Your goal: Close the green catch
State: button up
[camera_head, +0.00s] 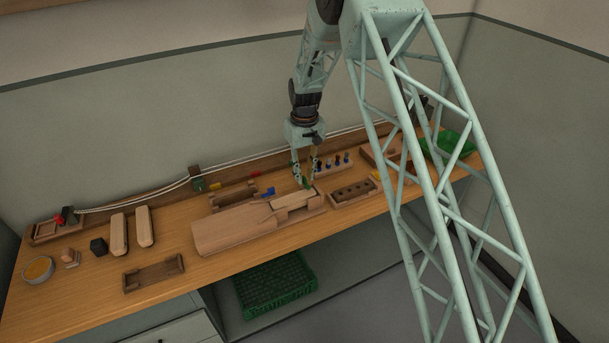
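The green catch (306,183) is a small green piece at the back right end of a wooden fixture (235,228) on the bench. My gripper (305,178) points down over it. Its two fingers are apart, one on each side of the catch. I cannot tell whether a finger touches it. The fingers and the small size hide how far the catch is turned.
A blue piece (267,191) sits left of the green catch. A rack with blue-topped pegs (335,165) stands close behind right, and a block with holes (354,192) stands right. Bare bench (85,298) lies front left.

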notch_tip(320, 180, up, 12)
dwell(1.1)
notch_tip(320, 180, up, 17)
jog(key=m+t+b, duration=0.1)
jog(key=m, duration=0.1)
send_over(304, 177)
jog(key=s+d, duration=0.9)
jog(key=d, duration=0.1)
jog(key=s+d+r+m+t+b, duration=0.1)
jog(key=s+d+r, duration=0.4)
jog(key=s, duration=0.2)
jog(key=s+d+r+b, duration=0.1)
jog(key=s+d+r, duration=0.3)
jog(key=s+r, duration=0.25)
jog(key=s+d+r+m+t+b, duration=0.15)
jog(key=s+d, duration=0.25)
jog(key=s, duration=0.6)
jog(key=s+d+r+g, duration=0.1)
jog(key=s+d+r, duration=0.15)
jog(key=s, duration=0.65)
jog(key=s+d+f+m, duration=0.1)
jog(key=s+d+f, duration=0.1)
jog(key=s, duration=0.6)
jog(key=s+d+f+t, duration=0.1)
jog(key=s+d+f, duration=0.1)
jog(key=s, duration=0.7)
jog(key=shift+s+f+m+b, duration=0.2)
jog(key=shift+f+m+b, duration=0.15)
jog(key=shift+b, duration=0.1)
